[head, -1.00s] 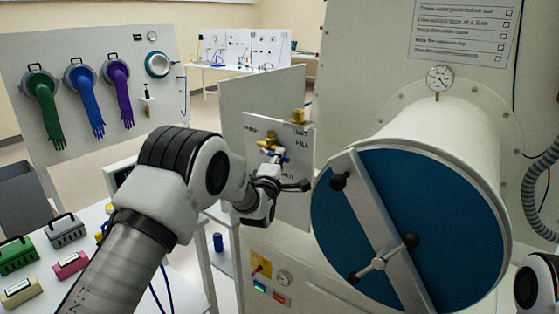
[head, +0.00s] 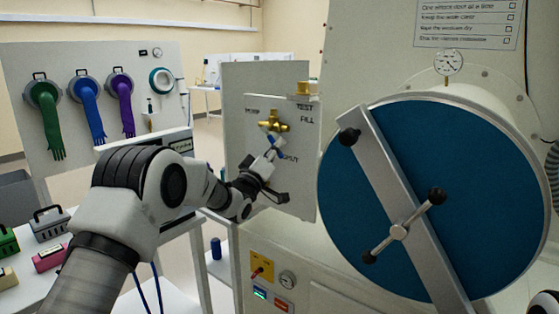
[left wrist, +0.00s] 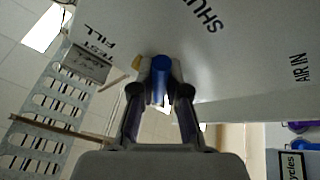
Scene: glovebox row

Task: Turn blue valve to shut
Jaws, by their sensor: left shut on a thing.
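The blue valve handle (head: 274,142) is on an upright white panel (head: 303,185), just below a brass fitting (head: 273,122). My left gripper (head: 265,162) reaches it from the lower left. In the left wrist view the blue handle (left wrist: 160,68) sits between the two dark fingers of my left gripper (left wrist: 160,100), which is shut on it. Panel lettering includes TEST, FILL, AIR IN and a partly cut word starting SHU. The valve body behind the handle is mostly hidden in the wrist view. My right gripper is not in view.
A large chamber with a blue round door (head: 450,190) and a bar with black knobs stands close to the right of the panel. A gauge (head: 449,62) sits above it. Gloves hang on a board (head: 20,75) at the left.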

